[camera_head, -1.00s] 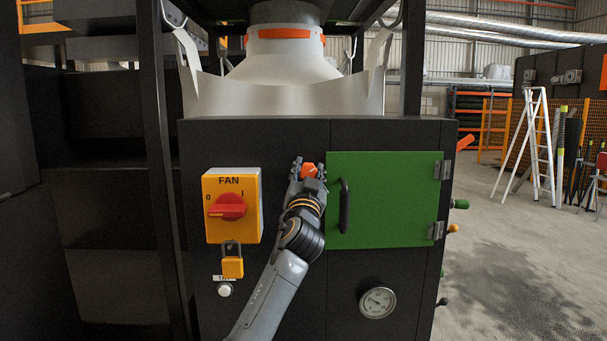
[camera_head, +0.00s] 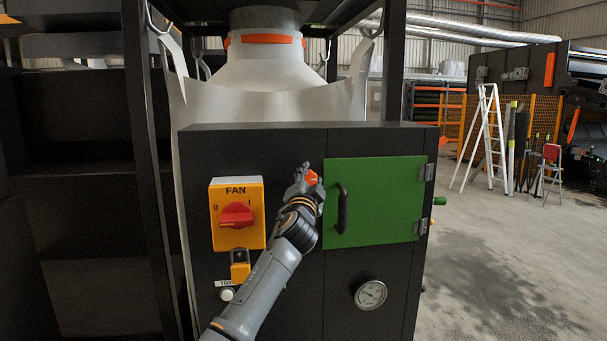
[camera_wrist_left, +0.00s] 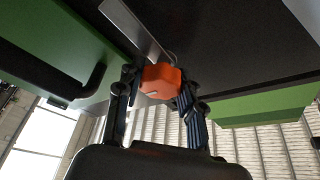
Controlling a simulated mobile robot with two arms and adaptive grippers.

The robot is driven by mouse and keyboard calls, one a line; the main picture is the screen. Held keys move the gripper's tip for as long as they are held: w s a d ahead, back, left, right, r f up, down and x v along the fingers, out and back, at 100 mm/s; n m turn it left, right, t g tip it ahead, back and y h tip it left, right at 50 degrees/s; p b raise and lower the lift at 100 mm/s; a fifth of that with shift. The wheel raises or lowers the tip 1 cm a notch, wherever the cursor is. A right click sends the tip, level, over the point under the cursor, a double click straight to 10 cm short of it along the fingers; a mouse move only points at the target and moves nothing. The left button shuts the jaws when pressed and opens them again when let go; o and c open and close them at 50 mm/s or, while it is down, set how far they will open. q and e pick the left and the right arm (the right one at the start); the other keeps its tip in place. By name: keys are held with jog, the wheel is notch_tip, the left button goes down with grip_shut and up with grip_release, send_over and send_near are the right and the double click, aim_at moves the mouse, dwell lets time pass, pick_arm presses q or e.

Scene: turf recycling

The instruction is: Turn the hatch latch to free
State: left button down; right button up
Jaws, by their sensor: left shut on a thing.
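The hatch is a green door (camera_head: 380,203) with a black handle (camera_head: 342,208), sitting flat on the front of a dark cabinet. The latch has an orange knob (camera_head: 312,178) at the hatch's upper left edge. My left gripper (camera_head: 307,174) is shut on the latch there. In the left wrist view the orange knob (camera_wrist_left: 161,77) sits between the two dark fingers, with a metal strip (camera_wrist_left: 134,28) running up beside it. The fingers hide part of the latch in the head view, so its exact angle is hard to tell. My right gripper is in neither view.
A yellow FAN switch box (camera_head: 237,214) with a red knob and a yellow padlock (camera_head: 240,268) is left of my arm. A gauge (camera_head: 371,294) sits below the hatch. A white ladder (camera_head: 487,135) stands at the right, beyond open floor.

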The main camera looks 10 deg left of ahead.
pick_arm(q)
jog(key=shift+a+r, duration=0.1)
jog(key=shift+r, duration=0.2)
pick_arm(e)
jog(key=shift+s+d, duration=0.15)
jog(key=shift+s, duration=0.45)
pick_arm(q)
jog(key=c, duration=1)
grip_release()
jog(key=shift+o, duration=1)
jog(key=shift+w+f, duration=0.15)
jog(key=shift+f, duration=0.05)
jog(key=v, duration=1.2)
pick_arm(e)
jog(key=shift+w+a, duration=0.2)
